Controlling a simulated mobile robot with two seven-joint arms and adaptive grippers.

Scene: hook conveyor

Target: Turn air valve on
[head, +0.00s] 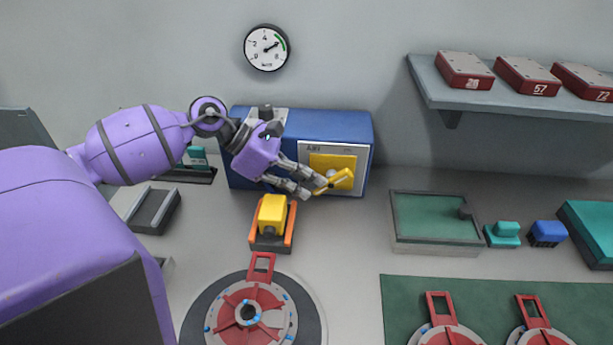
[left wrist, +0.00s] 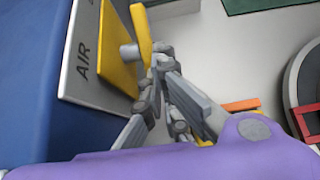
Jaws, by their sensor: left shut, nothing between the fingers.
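The air valve is a yellow handle (head: 335,181) on a yellow plate (head: 326,161), on a white panel marked AIR on the front of a blue box (head: 345,125). In the head view the handle slants up to the right. My left gripper (head: 313,186) is shut and empty, its fingertips at the handle's lower left end. In the left wrist view the fingertips (left wrist: 162,62) are right by the handle (left wrist: 141,32); I cannot tell if they touch it. My right gripper is not in view.
A round gauge (head: 267,47) on the wall has its needle near the green band. A yellow and orange device (head: 271,220) stands below my left gripper. A red round fixture (head: 247,312) lies in front. A green-bottomed tray (head: 435,242) and a shelf (head: 520,108) are at right.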

